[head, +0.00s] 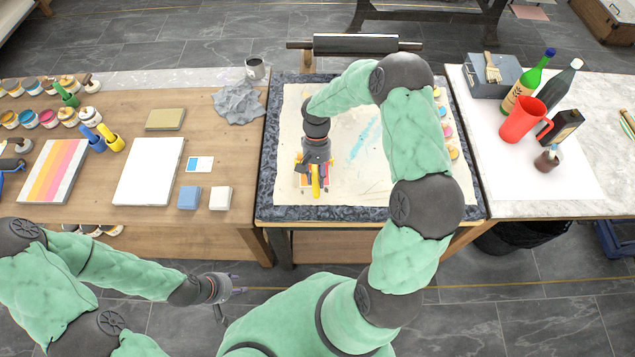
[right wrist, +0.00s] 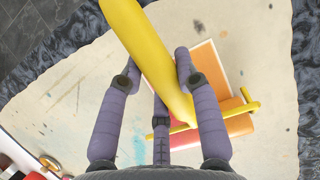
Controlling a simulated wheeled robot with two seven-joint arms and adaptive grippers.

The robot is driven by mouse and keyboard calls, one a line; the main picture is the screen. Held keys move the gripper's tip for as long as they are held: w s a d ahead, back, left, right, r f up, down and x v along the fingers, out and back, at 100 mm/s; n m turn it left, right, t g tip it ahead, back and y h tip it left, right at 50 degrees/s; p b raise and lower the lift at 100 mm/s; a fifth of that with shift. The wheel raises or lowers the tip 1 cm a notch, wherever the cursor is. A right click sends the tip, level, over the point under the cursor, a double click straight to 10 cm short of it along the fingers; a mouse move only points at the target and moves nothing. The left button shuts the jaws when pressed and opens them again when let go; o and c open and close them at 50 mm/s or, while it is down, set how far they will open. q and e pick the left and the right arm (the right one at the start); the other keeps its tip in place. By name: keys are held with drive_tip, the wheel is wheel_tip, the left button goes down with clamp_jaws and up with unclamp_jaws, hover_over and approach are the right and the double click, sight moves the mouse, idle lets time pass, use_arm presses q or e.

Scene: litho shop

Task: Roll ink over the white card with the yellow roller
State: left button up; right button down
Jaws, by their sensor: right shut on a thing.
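My right gripper (head: 315,164) is shut on the handle of the yellow roller (head: 316,182) above the pale stone slab. In the right wrist view my right gripper (right wrist: 157,70) has its fingers around the yellow handle (right wrist: 150,45). The roller's drum is orange-red and lies across the lower part of a small card (right wrist: 209,68). The card has a white edge and an orange-pink face. The drum looks close to the card, but I cannot tell whether it touches. My left gripper (head: 225,291) is open and empty, low in front of the left table.
The stone slab (head: 290,120) has stains and coloured dabs on its right side. The left table (head: 235,150) holds a striped ink slab (head: 55,170), a white sheet (head: 148,172) and ink pots. Bottles and a red jug (head: 520,122) stand on the right table.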

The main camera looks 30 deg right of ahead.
sight(317, 170)
drive_tip(key=shift+w+d, duration=0.3)
drive_tip(key=shift+w, duration=0.25)
drive_tip(key=shift+w+d, duration=0.25)
drive_tip(key=shift+w, duration=0.25)
drive_tip(key=shift+r+p, duration=1)
drive_tip(key=shift+r, duration=0.55)
